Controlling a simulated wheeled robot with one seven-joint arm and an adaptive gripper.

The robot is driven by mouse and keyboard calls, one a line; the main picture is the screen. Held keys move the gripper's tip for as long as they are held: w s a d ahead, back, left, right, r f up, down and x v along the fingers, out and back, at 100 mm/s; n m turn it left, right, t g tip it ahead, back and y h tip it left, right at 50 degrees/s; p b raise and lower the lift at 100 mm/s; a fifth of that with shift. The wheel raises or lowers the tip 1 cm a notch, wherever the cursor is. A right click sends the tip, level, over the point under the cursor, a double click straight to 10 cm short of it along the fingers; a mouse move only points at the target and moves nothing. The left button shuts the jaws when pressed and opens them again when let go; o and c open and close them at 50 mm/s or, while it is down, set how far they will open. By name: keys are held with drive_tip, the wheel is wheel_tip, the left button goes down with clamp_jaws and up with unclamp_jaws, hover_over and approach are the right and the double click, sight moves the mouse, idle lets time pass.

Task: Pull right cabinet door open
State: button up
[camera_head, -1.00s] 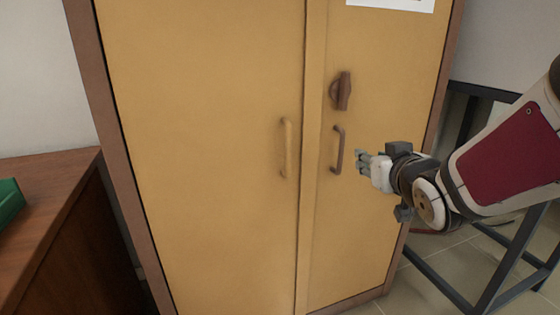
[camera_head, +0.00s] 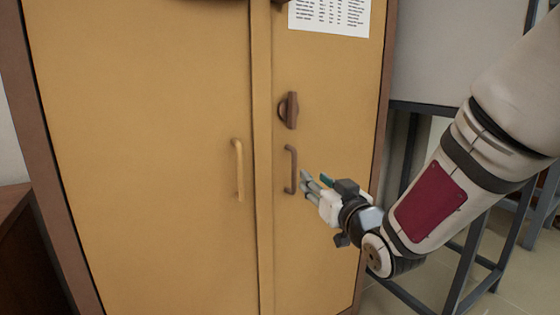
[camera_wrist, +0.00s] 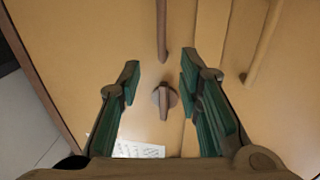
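The right cabinet door (camera_head: 325,230) is yellow and closed. It has a dark brown vertical bar handle (camera_head: 290,170) with a brown turn knob (camera_head: 289,110) above it. My gripper (camera_head: 307,183) is just right of the handle, close to it; I cannot tell whether they touch. In the wrist view my gripper (camera_wrist: 160,66) is open, with two green-padded fingers apart and nothing held. There the handle (camera_wrist: 162,30) shows beyond the fingertips, roughly in line with the gap, and the knob (camera_wrist: 164,97) shows between the fingers. The handle's far end is cut off there.
The left door (camera_head: 150,150) is closed, with a yellowish handle (camera_head: 239,170). A printed sheet (camera_head: 330,15) is on the right door's upper part. A dark metal frame (camera_head: 470,240) stands to the right of the cabinet. A brown wooden piece of furniture (camera_head: 30,255) stands at left.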

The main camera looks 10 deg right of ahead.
sight(295, 169)
drive_tip(key=w+p, duration=0.3)
drive_tip(key=w, duration=0.1)
drive_tip(key=w+a+p, duration=0.1)
drive_tip(key=w+p, duration=0.1)
drive_tip(key=w, duration=0.2)
drive_tip(key=w+a+f+p, duration=0.1)
drive_tip(key=w+p, duration=0.2)
drive_tip(key=w, duration=0.1)
drive_tip(key=shift+w+p, duration=0.25)
drive_tip(key=shift+p, duration=0.05)
clamp_jaws()
